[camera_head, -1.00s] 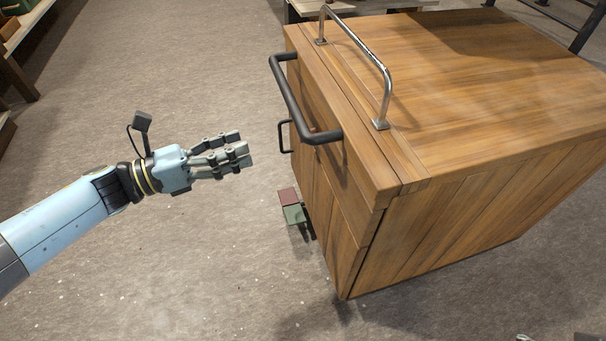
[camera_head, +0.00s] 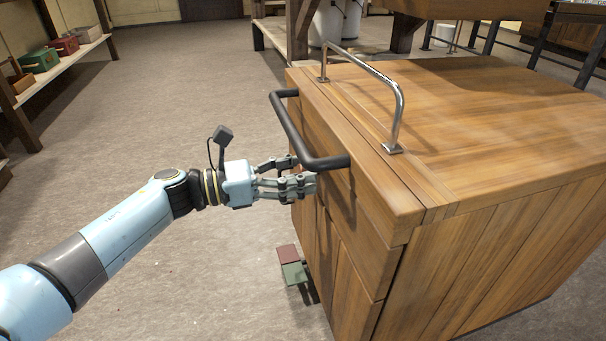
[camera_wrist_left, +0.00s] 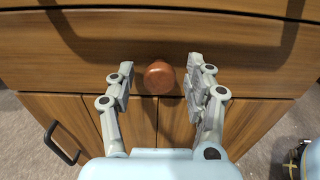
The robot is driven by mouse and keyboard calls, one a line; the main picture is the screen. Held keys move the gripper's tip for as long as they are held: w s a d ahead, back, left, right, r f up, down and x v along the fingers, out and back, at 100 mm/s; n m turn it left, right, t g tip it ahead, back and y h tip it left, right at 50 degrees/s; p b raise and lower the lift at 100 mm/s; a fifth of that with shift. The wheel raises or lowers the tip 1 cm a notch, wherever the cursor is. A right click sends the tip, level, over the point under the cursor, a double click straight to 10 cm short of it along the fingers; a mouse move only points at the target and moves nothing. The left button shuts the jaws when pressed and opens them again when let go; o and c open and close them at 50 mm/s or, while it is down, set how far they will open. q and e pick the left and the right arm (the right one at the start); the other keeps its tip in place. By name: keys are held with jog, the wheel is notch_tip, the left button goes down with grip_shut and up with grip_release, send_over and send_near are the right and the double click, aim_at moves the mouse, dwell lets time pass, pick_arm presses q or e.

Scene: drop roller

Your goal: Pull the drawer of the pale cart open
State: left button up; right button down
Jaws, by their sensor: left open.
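The wooden cart (camera_head: 480,130) stands at the right in the head view, with a chrome rail on top and a thick black bar handle (camera_head: 300,135) on its near-left face. In the left wrist view, a drawer front (camera_wrist_left: 230,65) with a round reddish-brown knob (camera_wrist_left: 159,77) faces me, and the drawer looks shut. My left gripper (camera_head: 305,175) is at this face, below the black bar. In the wrist view its open fingers (camera_wrist_left: 160,85) stand on either side of the knob, with gaps to it. The knob is hidden in the head view. My right gripper is out of view.
Below the drawer are cabinet doors, one with a black handle (camera_wrist_left: 62,142). A red and green pedal pair (camera_head: 291,266) sits low by the cart. A shelf with boxes (camera_head: 62,46) stands at the far left.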

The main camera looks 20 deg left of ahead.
pick_arm(q)
jog(key=shift+w+d, duration=0.3)
jog(key=shift+d, duration=0.15)
grip_shut()
